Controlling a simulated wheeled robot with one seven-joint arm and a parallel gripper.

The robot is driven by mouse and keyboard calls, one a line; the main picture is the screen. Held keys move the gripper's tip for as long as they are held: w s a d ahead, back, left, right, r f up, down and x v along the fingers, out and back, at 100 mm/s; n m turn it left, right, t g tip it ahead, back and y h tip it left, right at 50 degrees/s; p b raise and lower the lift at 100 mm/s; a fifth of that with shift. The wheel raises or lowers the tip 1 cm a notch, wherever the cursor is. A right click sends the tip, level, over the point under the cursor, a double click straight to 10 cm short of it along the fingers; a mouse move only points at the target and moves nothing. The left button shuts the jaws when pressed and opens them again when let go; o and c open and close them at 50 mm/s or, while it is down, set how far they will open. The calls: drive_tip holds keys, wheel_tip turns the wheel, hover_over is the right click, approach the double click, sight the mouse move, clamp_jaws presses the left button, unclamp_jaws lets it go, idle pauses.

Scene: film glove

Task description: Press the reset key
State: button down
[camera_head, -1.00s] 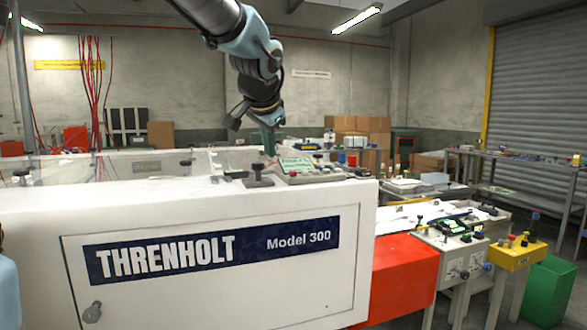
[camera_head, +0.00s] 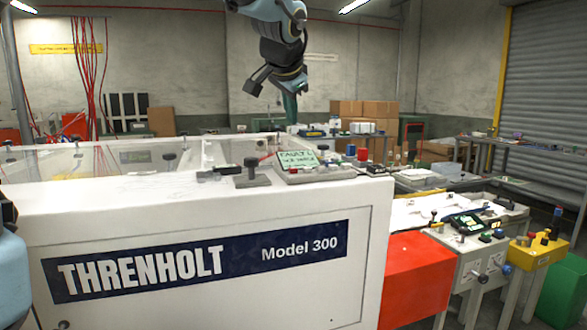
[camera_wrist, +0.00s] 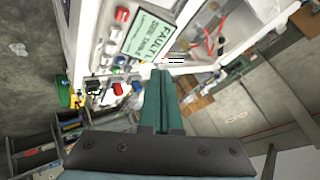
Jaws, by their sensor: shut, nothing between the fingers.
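A control panel (camera_head: 318,176) sits on top of the white machine, with a green display (camera_head: 296,159) that starts with the word FAULT. The display also shows in the wrist view (camera_wrist: 149,33), with a red button (camera_wrist: 122,14) and several small pale keys beside it. The key labels are too small to read, so I cannot tell which one is the reset key. My gripper (camera_head: 291,118) points down above and behind the panel in the head view, apart from it. Its green fingers (camera_wrist: 162,82) are closed together and empty.
The white THRENHOLT machine (camera_head: 120,225) fills the foreground. A black knob (camera_head: 251,165) stands left of the panel. A red block (camera_head: 415,270) and a yellow control box (camera_head: 536,254) are at right. Cardboard boxes (camera_head: 362,112) stand behind. The air around my gripper looks clear.

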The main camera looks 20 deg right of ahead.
sight(291, 169)
drive_tip(key=shift+f, duration=0.15)
wheel_tip(291, 169, down, 9)
drive_tip(key=b, duration=0.7)
drive_tip(key=shift+r, duration=0.2)
idle(1.5)
drive_tip(key=shift+f+b, duration=0.35)
drive_tip(key=shift+f, duration=0.05)
drive_tip(key=shift+f+b, duration=0.4)
drive_tip(key=shift+f, duration=0.05)
idle(0.5)
idle(0.4)
drive_tip(key=shift+r+p, duration=0.65)
drive_tip(key=shift+r, duration=0.25)
drive_tip(key=shift+r, duration=0.1)
drive_tip(key=shift+r+p, duration=1.95)
drive_tip(key=shift+r, duration=0.45)
